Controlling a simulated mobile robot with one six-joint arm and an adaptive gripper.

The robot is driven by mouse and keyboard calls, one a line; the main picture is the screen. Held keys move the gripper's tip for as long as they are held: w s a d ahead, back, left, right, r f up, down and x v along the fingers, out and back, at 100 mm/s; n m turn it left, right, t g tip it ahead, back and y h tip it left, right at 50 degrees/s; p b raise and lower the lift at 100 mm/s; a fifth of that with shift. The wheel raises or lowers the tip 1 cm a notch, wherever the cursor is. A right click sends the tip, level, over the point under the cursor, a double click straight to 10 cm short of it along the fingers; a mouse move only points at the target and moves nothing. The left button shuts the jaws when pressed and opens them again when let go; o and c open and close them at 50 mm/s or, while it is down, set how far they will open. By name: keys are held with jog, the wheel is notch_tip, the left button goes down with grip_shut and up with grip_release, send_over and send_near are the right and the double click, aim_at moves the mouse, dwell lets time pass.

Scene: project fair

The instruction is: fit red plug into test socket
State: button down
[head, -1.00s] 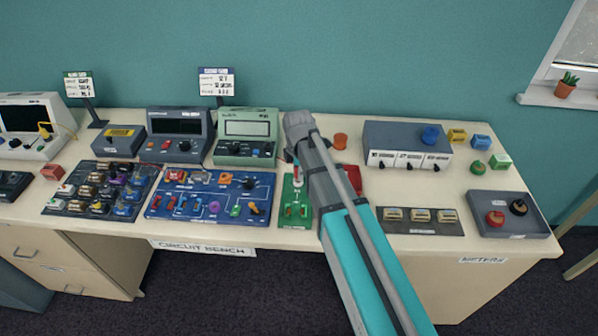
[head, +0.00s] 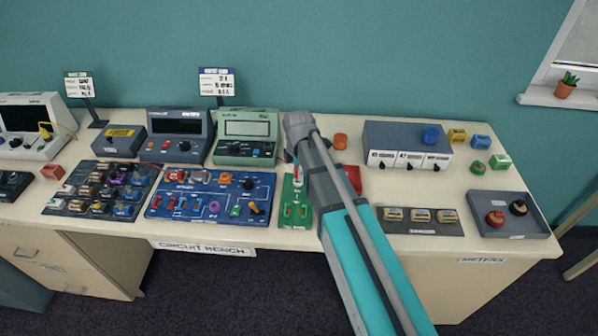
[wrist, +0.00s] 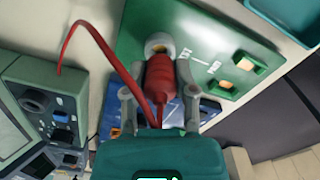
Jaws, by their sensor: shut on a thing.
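The red plug (wrist: 159,78), with a red cable curving off to the left, sits between the two fingers of my gripper (wrist: 157,88) in the wrist view. My gripper is shut on it. The plug's front end is at a pale ringed test socket (wrist: 157,46) on the green board (wrist: 208,45). I cannot tell how deep it sits, as the plug covers the opening. In the head view the green board (head: 286,219) lies at the middle of the bench, and my arm hides its right part and most of my gripper.
A blue board (head: 160,212) with several parts lies left of the green board. A green meter (head: 245,125) stands behind it. A grey box (head: 385,135) stands at the back right, and a grey tray (head: 520,225) with two knobs lies at the right end.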

jog(key=shift+f+b, duration=0.9)
jog(key=shift+b, duration=0.05)
dwell(1.5)
jog(key=shift+c, duration=1.7)
grip_release()
jog(key=o, duration=0.3)
jog(key=shift+o, duration=0.2)
jog(key=shift+r, duration=0.1)
jog(key=shift+r+p, duration=3.95)
jog(key=shift+p, duration=0.1)
